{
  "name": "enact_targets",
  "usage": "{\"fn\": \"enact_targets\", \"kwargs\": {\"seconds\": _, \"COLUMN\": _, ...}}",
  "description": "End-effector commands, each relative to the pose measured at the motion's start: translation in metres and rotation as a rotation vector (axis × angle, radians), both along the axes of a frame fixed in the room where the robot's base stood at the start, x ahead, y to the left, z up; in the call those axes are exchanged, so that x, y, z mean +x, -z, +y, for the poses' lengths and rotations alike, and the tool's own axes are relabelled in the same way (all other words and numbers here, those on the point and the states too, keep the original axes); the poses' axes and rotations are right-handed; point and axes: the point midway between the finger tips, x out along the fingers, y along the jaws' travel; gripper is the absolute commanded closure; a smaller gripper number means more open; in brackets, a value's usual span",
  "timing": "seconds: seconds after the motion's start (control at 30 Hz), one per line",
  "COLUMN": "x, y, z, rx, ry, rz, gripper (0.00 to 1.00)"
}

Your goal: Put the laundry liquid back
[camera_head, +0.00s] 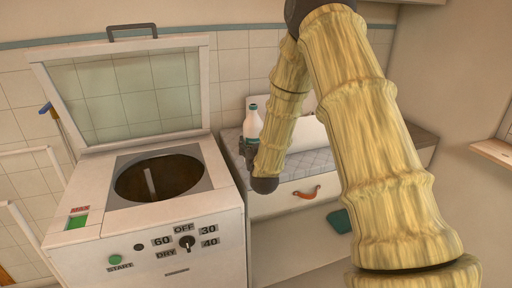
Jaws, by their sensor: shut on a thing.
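The laundry liquid looks to be the white bottle with a teal cap (252,123). It stands upright, over or on the counter to the right of the washing machine. My gripper (248,150) is at the lower part of the bottle and is shut on it. My own arm hides part of the gripper and the counter behind it. I cannot tell whether the bottle's base touches the counter.
The washing machine (90,244) stands at the left with its lid (125,92) raised and its round drum open. The counter (421,137) has a patterned top and a drawer with a leather pull (306,193). A white object (310,137) sits behind my arm.

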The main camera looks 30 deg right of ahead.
Motion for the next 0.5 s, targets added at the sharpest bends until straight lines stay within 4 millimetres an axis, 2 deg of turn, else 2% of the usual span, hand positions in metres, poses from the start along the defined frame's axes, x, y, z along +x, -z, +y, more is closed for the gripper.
{"fn": "enact_targets", "kwargs": {"seconds": 0.2, "x": 0.02, "y": 0.001, "z": -0.021, "rx": 0.0, "ry": 0.003, "rz": -0.001, "gripper": 0.82}}
{"fn": "enact_targets", "kwargs": {"seconds": 0.5, "x": 0.022, "y": 0.011, "z": -0.024, "rx": 0.0, "ry": 0.003, "rz": 0.0, "gripper": 0.82}}
